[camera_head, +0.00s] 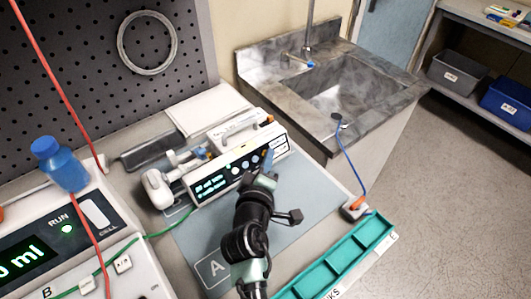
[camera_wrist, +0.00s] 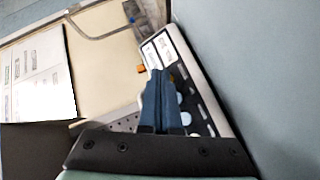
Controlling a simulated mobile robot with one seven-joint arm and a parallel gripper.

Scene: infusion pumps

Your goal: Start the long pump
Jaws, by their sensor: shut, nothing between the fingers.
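The long pump (camera_head: 238,150) is a white, long device with a top handle, lying across the grey mat. Its dark front panel has a lit display (camera_head: 211,185) with green-blue text at the left and a row of round buttons toward the right. My gripper (camera_head: 269,160) is at the right part of this front panel, in front of the buttons. In the wrist view, its blue fingers (camera_wrist: 160,73) are together and empty, and they cover part of the pump's panel (camera_wrist: 186,77). I cannot tell whether the fingertips touch a button.
A larger device (camera_head: 60,245) with a RUN light and a blue-capped bottle (camera_head: 60,165) stands at left. A teal tray (camera_head: 340,262) lies at the front right. A sink (camera_head: 345,85) is behind. Red and green tubes cross the left side.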

